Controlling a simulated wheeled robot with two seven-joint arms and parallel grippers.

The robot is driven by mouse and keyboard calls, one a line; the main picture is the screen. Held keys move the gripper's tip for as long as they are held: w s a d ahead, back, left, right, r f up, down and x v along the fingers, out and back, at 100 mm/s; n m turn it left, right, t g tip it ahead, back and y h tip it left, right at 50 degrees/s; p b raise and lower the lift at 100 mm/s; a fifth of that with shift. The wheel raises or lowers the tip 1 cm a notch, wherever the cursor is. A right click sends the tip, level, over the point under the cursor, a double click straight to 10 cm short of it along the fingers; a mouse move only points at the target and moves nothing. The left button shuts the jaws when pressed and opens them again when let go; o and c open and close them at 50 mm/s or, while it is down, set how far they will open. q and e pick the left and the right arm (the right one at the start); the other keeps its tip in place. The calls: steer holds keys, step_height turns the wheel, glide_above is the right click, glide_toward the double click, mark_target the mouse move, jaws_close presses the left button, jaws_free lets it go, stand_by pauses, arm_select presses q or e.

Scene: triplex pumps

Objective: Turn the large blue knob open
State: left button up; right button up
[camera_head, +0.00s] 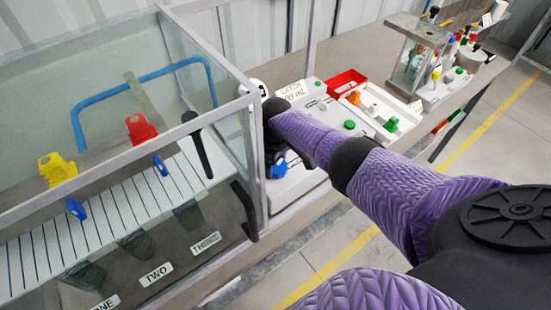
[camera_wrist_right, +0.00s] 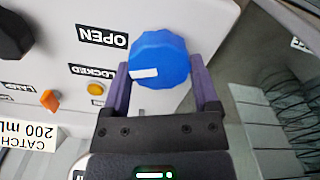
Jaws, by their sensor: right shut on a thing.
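The large blue knob (camera_wrist_right: 160,60) sits on a white panel and has a white mark on its face. It also shows low beside my right gripper in the head view (camera_head: 278,170). My right gripper (camera_wrist_right: 162,82) has its two purple fingers on either side of the knob and is shut on it. In the head view the right gripper (camera_head: 275,148) is mostly hidden by my own wrist. An OPEN label (camera_wrist_right: 102,36) and a LOCKED label (camera_wrist_right: 91,72) are on the panel beside the knob. My left gripper is not in view.
A glass tank (camera_head: 100,110) with yellow and red valves stands left of the knob. An orange knob (camera_wrist_right: 50,100) and a yellow button (camera_wrist_right: 95,88) are on the panel. A red tray (camera_head: 345,82) and a white tray (camera_head: 385,115) lie behind my right arm.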

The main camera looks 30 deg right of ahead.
steer(key=m, duration=0.2)
steer(key=shift+r+m+p, duration=0.1)
steer(key=shift+m+p, duration=0.3)
steer(key=shift+m, duration=0.6)
steer(key=shift+w, duration=0.1)
steer(key=shift+d, duration=0.1)
steer(key=o, duration=0.9)
steer(key=shift+o, duration=1.1)
step_height(320, 180, up, 10)
steer(key=p, duration=0.5)
steer(key=shift+p, duration=0.35)
